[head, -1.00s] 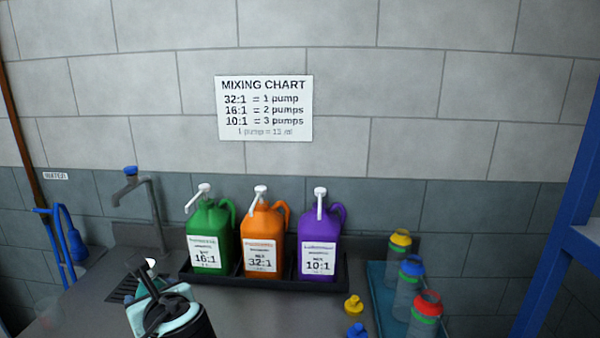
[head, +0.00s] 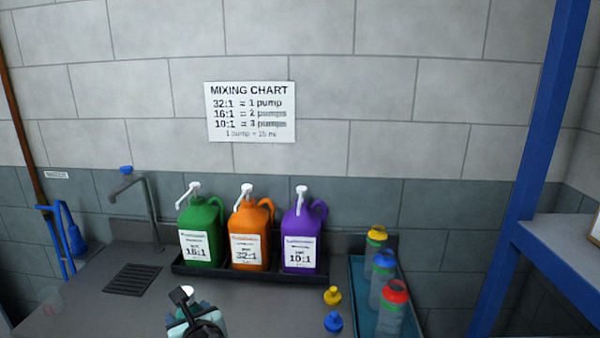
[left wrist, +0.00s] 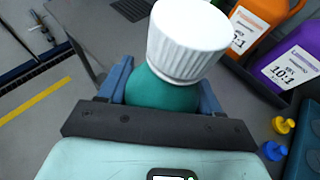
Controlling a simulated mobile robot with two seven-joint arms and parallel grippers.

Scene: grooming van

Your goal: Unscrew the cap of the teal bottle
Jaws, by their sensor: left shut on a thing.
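In the left wrist view a teal bottle (left wrist: 160,92) with a ribbed white cap (left wrist: 188,40) stands between the blue fingers of my left gripper (left wrist: 162,98). The gripper is shut on the teal body below the cap. The cap sits on the bottle's top. The bottle's lower part is hidden by the gripper. In the head view my left gripper (head: 181,298) is at the bottom edge, over the counter, with the small white cap (head: 187,289) showing beside it. My right gripper is in neither view.
A black tray (head: 255,279) holds green, orange and purple pump jugs at the wall. Loose yellow (head: 332,295) and blue (head: 333,321) caps lie on the counter (head: 115,312). A teal tray (head: 358,285) holds capped bottles at right. A tap (head: 150,200) stands at left.

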